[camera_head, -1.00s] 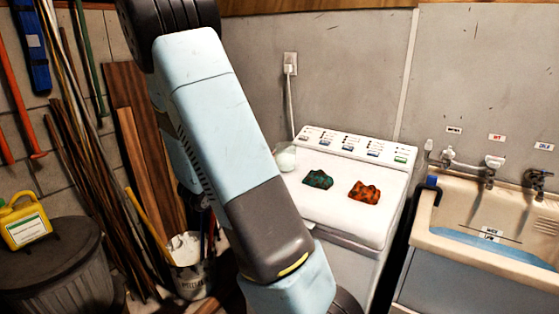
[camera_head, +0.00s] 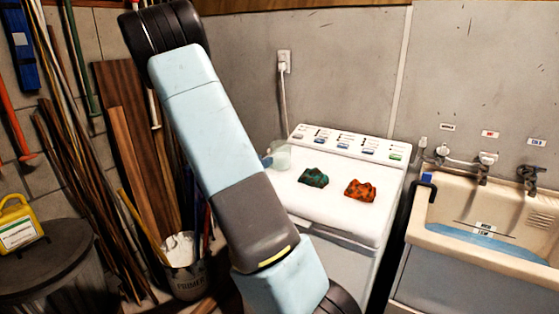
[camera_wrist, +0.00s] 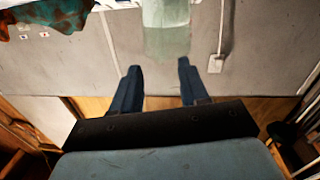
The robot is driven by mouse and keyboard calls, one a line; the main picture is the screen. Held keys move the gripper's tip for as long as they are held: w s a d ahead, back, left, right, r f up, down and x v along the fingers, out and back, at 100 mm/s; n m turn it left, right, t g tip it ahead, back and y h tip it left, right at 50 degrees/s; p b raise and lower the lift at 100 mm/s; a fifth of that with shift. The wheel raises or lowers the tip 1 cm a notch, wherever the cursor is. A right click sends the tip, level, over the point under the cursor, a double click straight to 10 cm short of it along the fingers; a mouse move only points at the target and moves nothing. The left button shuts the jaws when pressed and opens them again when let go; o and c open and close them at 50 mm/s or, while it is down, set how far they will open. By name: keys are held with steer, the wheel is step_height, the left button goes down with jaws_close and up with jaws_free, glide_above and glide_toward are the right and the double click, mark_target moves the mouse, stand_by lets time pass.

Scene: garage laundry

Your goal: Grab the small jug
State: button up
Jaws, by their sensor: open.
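The small jug (camera_head: 280,155) is pale, translucent green and stands at the back left corner of the white washing machine's top (camera_head: 335,215). My arm passes in front of the scene to its left and below. In the wrist view the jug (camera_wrist: 167,28) appears at the top, cut off by the frame edge and inverted. My gripper (camera_wrist: 159,68) is open, its two dark blue fingers apart with nothing between them. The jug lies beyond the fingertips, roughly in line with the gap.
A green cloth (camera_head: 313,177) and an orange cloth (camera_head: 360,190) lie on the washer top, right of the jug. A wall outlet (camera_head: 284,62) with a cord is behind. A sink (camera_head: 480,235) stands right; a bucket (camera_head: 185,268) and leaning boards stand left.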

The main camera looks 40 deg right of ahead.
mark_target(278, 158)
steer(key=shift+x, duration=2.65)
steer(key=shift+w, duration=0.1)
jaws_close()
